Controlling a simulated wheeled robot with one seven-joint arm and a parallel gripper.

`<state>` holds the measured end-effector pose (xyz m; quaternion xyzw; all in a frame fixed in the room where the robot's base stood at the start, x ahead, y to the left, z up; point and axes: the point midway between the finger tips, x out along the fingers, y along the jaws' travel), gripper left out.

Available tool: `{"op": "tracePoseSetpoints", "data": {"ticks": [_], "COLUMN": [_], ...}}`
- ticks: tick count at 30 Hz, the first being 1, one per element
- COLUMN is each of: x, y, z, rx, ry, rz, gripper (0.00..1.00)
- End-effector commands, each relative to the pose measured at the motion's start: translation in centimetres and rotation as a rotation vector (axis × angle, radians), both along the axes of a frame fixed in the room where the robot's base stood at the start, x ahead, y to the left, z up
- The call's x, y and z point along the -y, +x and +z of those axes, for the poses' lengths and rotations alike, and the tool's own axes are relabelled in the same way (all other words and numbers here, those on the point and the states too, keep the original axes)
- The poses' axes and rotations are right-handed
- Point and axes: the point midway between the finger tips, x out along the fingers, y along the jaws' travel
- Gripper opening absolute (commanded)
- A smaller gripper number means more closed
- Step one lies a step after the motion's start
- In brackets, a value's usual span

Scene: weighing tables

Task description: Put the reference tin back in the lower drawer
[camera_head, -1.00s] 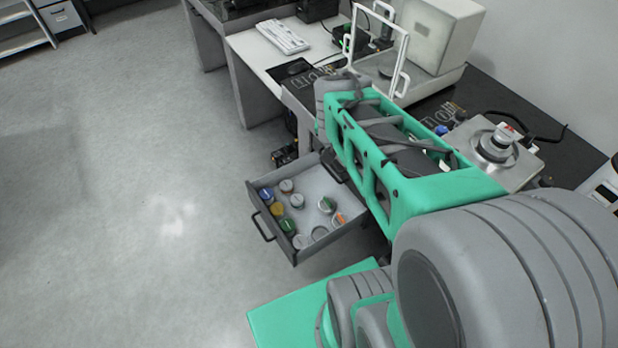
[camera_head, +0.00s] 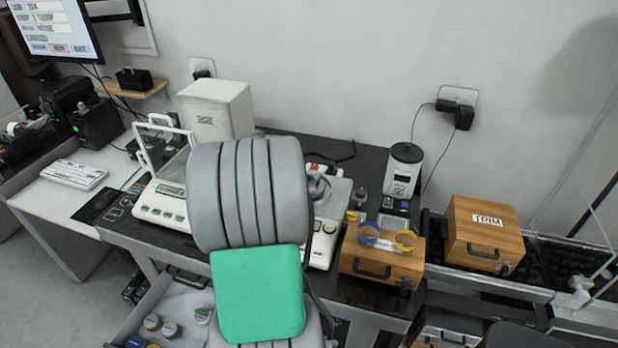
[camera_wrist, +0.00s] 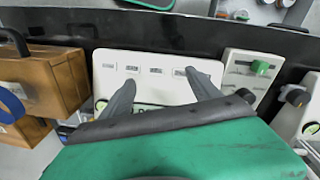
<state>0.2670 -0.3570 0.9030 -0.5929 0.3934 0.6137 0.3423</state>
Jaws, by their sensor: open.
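The open drawer (camera_head: 122,328) shows at the lower left of the head view, partly cut off by the frame and partly behind my arm. I cannot tell which tin is the reference tin. My gripper (camera_wrist: 160,77) is open in the wrist view, with nothing seen between its fingers. Its fingers are over the button panel of a white balance (camera_wrist: 155,68). My arm hides the gripper in the head view.
A white balance with a glass shield (camera_head: 160,205) stands left of my arm. A wooden box with yellow and blue rings (camera_head: 381,262) and a labelled wooden box (camera_head: 485,235) stand to the right. A grinder-like device (camera_head: 402,172) is behind. A keyboard (camera_head: 74,175) lies far left.

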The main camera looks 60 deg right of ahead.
Motion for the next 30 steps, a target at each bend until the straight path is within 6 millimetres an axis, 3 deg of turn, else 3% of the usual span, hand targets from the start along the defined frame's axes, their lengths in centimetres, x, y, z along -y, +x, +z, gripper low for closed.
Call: {"op": "tracePoseSetpoints", "data": {"ticks": [1, 3, 5, 7, 10, 14, 27, 30], "x": [3.6, 7.8, 11.0, 14.4, 17.6, 17.6, 20.2, 20.4], "y": [-0.3, 0.3, 1.6, 2.5, 2.9, 2.3, 1.9, 1.9], "z": [0.3, 1.4, 3.4, 7.0, 11.4, 10.5, 4.5, 3.9], "rx": [0.002, 0.014, 0.04, 0.086, 0.144, 0.148, 0.151, 0.153], "ry": [-0.034, -0.099, -0.169, -0.259, -0.359, -0.358, -0.358, -0.359], "rz": [-0.075, -0.155, -0.213, -0.293, -0.424, -0.523, -0.522, -0.522], "gripper": [0.72, 0.72, 0.72, 0.72, 0.72, 0.72, 0.72, 0.72]}}
